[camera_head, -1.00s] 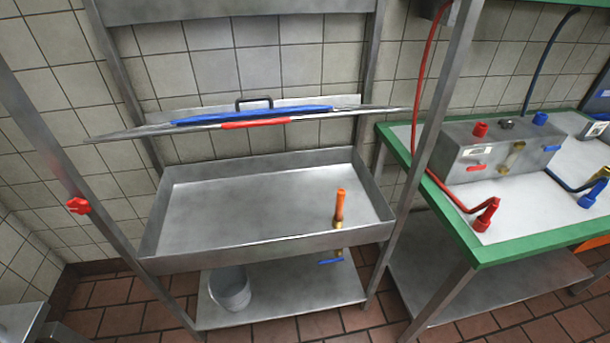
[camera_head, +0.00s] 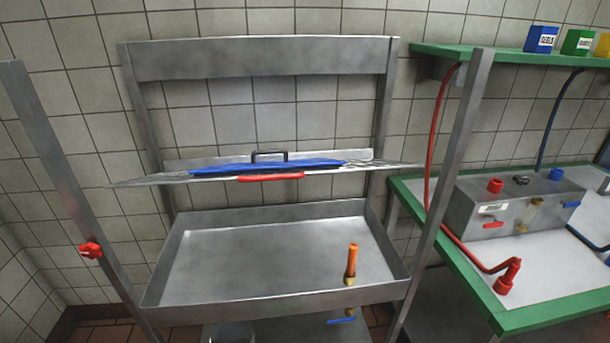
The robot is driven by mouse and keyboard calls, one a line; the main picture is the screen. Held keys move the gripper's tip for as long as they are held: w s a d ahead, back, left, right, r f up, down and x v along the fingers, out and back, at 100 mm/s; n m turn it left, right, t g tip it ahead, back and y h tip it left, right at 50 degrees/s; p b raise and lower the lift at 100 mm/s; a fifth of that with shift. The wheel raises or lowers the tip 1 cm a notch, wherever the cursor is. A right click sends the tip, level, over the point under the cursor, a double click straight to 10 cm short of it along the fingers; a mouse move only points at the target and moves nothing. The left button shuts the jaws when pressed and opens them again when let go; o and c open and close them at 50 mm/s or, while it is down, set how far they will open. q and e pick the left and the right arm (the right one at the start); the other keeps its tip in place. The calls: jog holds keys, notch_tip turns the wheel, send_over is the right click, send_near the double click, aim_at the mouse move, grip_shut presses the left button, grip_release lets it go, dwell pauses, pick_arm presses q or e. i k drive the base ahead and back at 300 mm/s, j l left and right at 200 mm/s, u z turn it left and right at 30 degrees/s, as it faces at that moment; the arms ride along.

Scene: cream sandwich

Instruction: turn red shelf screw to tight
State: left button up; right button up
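The red shelf screw (camera_head: 90,250) is a small red knob on the left front post (camera_head: 70,190) of the metal rack. It sticks out on the post's left side, at about the height of the deep metal tray. I cannot tell from its look how tight it is. The thin metal shelf (camera_head: 140,181) hangs above the tray and carries a blue strip, a red handle (camera_head: 270,177) and a dark handle. Neither of my grippers is in view, and nothing touches the screw.
The deep metal tray (camera_head: 270,297) holds an upright orange-handled piece (camera_head: 351,262) at its right. A green-edged table (camera_head: 470,275) with a metal box (camera_head: 505,212) and hoses stands at right. A green shelf (camera_head: 500,55) holds small boxes. Open space lies left of the rack.

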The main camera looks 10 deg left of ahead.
aim_at(92, 250)
jog(key=u, duration=1.7)
